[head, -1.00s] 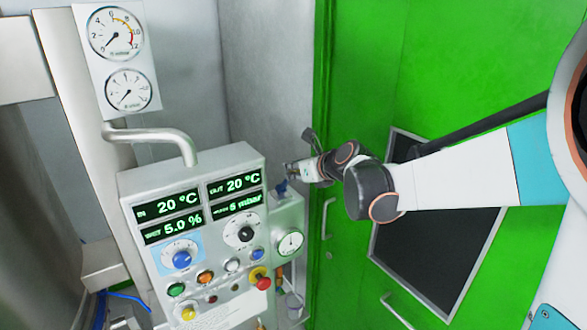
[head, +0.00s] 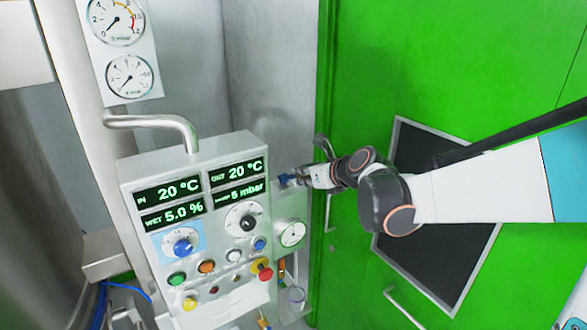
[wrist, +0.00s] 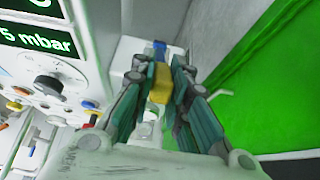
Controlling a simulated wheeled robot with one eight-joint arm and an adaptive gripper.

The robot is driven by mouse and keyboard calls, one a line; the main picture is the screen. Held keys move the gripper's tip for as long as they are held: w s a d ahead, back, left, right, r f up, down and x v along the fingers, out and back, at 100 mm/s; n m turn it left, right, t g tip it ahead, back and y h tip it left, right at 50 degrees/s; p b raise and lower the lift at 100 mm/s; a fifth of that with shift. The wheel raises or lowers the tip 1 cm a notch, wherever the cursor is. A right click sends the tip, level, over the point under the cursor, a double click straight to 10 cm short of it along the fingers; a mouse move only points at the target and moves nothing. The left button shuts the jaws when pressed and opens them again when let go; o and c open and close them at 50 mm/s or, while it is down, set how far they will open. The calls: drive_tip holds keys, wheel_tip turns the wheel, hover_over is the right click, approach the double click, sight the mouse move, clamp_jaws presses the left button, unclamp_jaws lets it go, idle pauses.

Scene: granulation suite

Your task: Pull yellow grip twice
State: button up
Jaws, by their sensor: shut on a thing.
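The yellow grip (wrist: 161,84) sits between the fingers of my gripper (wrist: 160,65) in the wrist view, and the fingers are shut on it. A blue part (wrist: 159,47) shows just beyond it. In the head view my gripper (head: 302,177) is at the upper right side of the control panel, close beside the blue part (head: 286,180). The yellow grip is hidden there.
The control panel (head: 160,260) with displays, knobs and buttons is left of my gripper. A small dial (head: 292,234) sits below it. A green door (head: 440,70) with a dark window (head: 420,240) and handles is close on the right.

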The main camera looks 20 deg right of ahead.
drive_tip(key=shift+s+f, duration=0.1)
drive_tip(key=shift+s+d+f+b, duration=0.1)
drive_tip(key=shift+s+f+b, duration=0.1)
drive_tip(key=shift+f+b, duration=0.25)
drive_tip(key=shift+s+d+f+b, duration=0.1)
drive_tip(key=shift+s+f+b, duration=0.15)
drive_tip(key=shift+f, duration=0.2)
drive_tip(key=o, duration=1.2)
drive_tip(key=shift+c, duration=0.2)
drive_tip(key=p+v, duration=0.4)
drive_tip(key=v, duration=0.5)
drive_tip(key=shift+p, duration=0.3)
drive_tip(key=shift+a, duration=0.1)
